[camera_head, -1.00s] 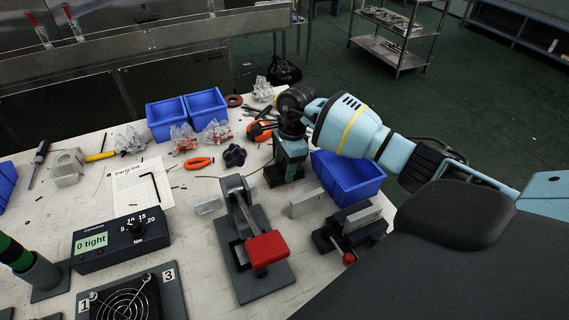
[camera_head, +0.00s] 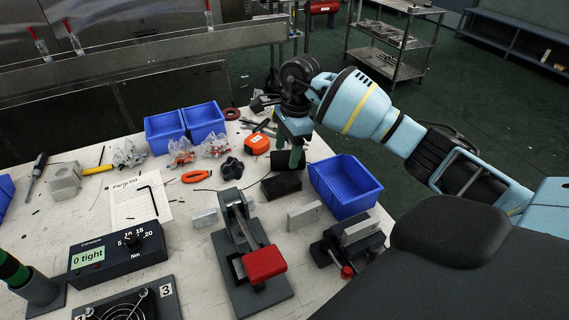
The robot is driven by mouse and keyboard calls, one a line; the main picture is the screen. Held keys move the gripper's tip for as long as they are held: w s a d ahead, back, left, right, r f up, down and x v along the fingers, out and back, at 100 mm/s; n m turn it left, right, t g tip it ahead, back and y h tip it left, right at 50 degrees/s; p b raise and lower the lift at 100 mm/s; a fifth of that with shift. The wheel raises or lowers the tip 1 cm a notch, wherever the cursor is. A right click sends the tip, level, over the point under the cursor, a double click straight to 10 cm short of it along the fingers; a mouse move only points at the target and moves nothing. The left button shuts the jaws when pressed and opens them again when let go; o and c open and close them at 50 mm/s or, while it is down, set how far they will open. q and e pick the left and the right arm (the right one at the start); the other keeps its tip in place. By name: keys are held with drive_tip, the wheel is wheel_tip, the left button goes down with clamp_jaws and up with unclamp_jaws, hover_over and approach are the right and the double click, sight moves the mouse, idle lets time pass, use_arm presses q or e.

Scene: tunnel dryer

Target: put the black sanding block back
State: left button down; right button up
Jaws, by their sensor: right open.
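A black block (camera_head: 281,186), which looks like the sanding block, lies on the pale bench top. A second dark shape (camera_head: 285,160) sits just behind it, partly hidden by my gripper, and I cannot tell what it is. My right gripper (camera_head: 289,152) points down above and behind the black block, with its green-tipped fingers apart. It appears empty and clear of the block. My left gripper is not in view.
A blue bin (camera_head: 345,187) stands to the right of the block. A clamp with a red handle (camera_head: 265,264) and a small vise (camera_head: 346,244) are in front. A black knob (camera_head: 232,168), orange tape measure (camera_head: 256,144) and two blue bins (camera_head: 185,126) lie to the left.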

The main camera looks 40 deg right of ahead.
drive_tip(key=shift+d+r, duration=0.2)
drive_tip(key=shift+r, duration=1.1)
